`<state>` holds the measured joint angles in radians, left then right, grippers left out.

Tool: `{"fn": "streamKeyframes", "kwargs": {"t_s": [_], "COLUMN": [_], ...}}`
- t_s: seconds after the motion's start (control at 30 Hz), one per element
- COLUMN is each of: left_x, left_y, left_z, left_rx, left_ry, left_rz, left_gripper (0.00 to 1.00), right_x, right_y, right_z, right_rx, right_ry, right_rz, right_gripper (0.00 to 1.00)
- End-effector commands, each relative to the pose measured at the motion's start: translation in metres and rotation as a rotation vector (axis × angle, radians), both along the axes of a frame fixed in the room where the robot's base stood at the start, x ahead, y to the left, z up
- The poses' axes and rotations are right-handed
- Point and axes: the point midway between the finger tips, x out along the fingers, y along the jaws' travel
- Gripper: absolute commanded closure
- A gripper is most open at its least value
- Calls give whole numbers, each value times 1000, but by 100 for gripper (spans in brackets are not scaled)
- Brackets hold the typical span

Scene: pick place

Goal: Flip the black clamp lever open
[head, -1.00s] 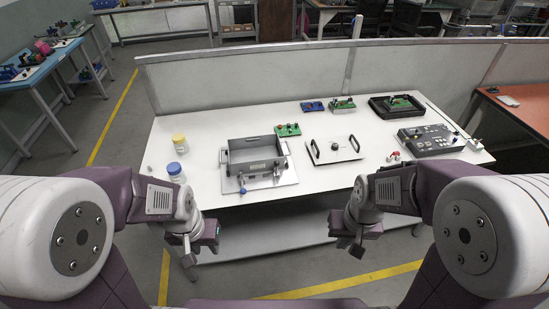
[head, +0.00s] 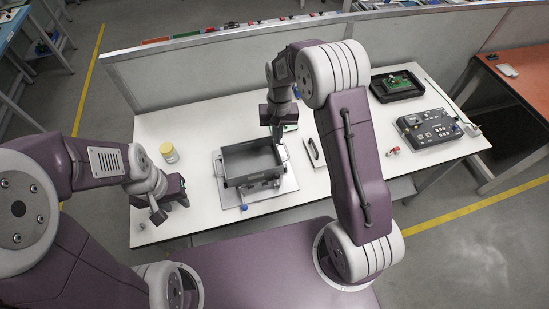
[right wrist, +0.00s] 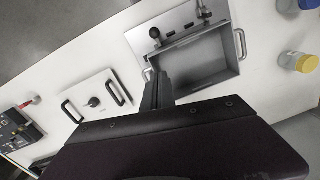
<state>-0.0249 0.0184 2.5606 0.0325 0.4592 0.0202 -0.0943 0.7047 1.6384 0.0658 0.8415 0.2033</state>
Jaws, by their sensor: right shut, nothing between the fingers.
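A grey open-topped metal box (head: 243,178) sits on a light plate on the white table; it also shows in the right wrist view (right wrist: 205,62). Small clamp hardware is on the box's front side, with a dark round-ended lever (right wrist: 155,33) and another dark-topped piece (right wrist: 203,13) in the right wrist view. A blue knob (head: 243,207) shows there in the head view. My right gripper (head: 278,139) is shut and empty, near the box's back right corner; its fingers show in the right wrist view (right wrist: 157,92). My left gripper (head: 158,214) is left of the box, its jaws unclear.
A handled white plate (right wrist: 98,98) lies beside the box. A yellow-lidded jar (head: 169,153) stands at the left. A grey control unit (head: 430,130) and a black tray with a green board (head: 398,84) are at the right. A partition stands behind the table.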

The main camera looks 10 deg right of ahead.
Motion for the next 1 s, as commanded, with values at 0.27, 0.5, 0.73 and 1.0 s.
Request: {"fn": "streamKeyframes", "kwargs": {"t_s": [0.27,0.5,0.73,1.0], "left_x": [0,0,0,0], "left_y": [0,0,0,0], "left_z": [-1,7,15,31], "left_rx": [0,0,0,0], "left_ry": [0,0,0,0], "left_rz": [0,0,0,0], "left_gripper": [66,66,66,66], "right_x": [-1,-3,-5,-37], "right_y": [0,2,4,10], "right_z": [-5,-45,-95,-106], "right_rx": [0,0,0,0], "right_ry": [2,5,5,2], "right_rz": [0,-1,1,1], "right_gripper": [100,100,100,100]}}
